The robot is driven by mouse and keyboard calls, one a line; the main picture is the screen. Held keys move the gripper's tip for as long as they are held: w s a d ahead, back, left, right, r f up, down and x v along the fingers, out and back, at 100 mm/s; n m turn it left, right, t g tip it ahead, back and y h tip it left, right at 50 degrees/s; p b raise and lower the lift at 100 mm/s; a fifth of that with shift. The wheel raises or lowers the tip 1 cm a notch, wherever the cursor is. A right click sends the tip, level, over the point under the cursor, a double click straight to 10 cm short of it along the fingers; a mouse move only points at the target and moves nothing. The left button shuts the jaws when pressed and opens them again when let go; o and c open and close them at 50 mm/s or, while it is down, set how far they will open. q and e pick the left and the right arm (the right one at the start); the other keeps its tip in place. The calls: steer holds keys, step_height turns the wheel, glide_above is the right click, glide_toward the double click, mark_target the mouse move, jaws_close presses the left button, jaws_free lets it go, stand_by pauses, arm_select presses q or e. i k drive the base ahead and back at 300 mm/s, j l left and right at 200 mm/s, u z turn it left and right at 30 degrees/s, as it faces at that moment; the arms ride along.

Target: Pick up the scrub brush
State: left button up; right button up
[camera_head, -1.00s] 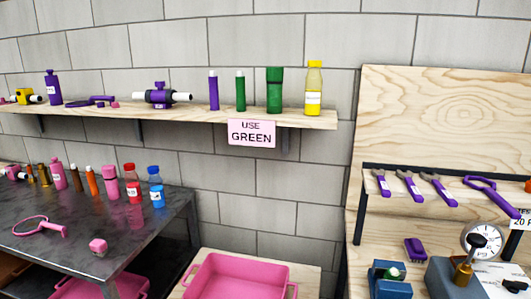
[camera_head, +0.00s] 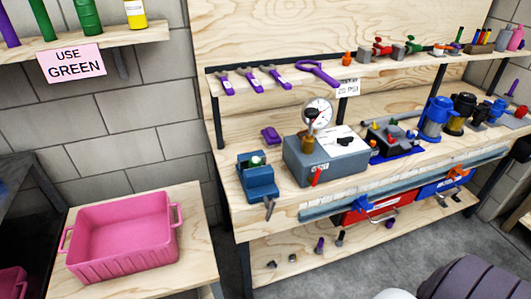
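A small purple block-shaped thing (camera_head: 270,135) lies on the wooden workbench, left of the grey gauge box. It may be the scrub brush, but it is too small to tell and I see no bristles. No other thing in view is clearly a scrub brush. Neither of my grippers is in view.
A pink bin (camera_head: 122,240) stands on a low wooden table at the left. A blue vise (camera_head: 258,180) and a grey gauge box (camera_head: 325,157) stand on the workbench. Purple-handled wrenches (camera_head: 251,80) lie on the ledge above. Grey floor shows at the lower right.

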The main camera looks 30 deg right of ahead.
mark_target(271, 138)
steer(key=i+j+z, duration=0.1)
steer(key=i+z, duration=0.15)
steer(key=i, duration=0.2)
steer(key=i+j+z, duration=0.25)
steer(key=i, duration=0.2)
steer(key=l, duration=0.1)
